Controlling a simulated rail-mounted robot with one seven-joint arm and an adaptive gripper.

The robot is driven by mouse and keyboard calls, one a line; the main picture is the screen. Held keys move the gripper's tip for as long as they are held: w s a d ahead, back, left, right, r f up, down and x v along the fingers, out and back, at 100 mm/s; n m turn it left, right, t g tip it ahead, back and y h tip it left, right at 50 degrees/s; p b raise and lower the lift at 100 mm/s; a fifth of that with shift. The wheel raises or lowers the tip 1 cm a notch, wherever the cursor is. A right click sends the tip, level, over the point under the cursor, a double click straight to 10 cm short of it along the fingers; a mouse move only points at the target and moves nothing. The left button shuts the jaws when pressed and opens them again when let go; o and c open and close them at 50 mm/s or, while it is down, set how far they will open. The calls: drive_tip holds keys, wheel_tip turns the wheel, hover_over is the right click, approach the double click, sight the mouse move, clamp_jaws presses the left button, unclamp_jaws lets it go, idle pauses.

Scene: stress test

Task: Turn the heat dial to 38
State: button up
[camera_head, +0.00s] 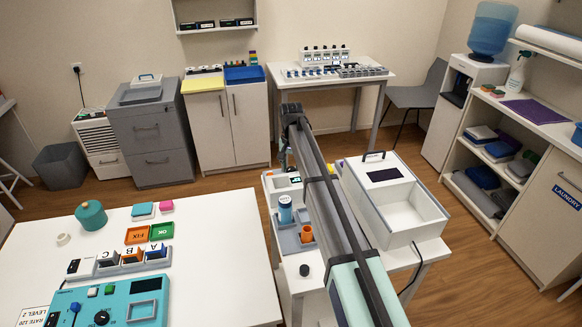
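No dial in view carries a heat label or a 38 mark that I can read. A black round knob (102,317) sits on the teal device (147,284) at the lower left, on the front white table. Another black knob (304,270) is on the front of the white bench unit, left of my arm. I cannot tell which of them is the heat dial. My arm runs from the lower right up to the middle of the view and covers part of the bench unit.
A white box with an open compartment (414,219) stands right of my arm. A blue-topped container (285,209) and an orange cup (306,234) stand left of it. The white table (215,255) holds a teal kettle-like object (91,215) and has free room on its right.

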sight(291, 169)
wheel_tip(291, 169, up, 12)
idle(0.7)
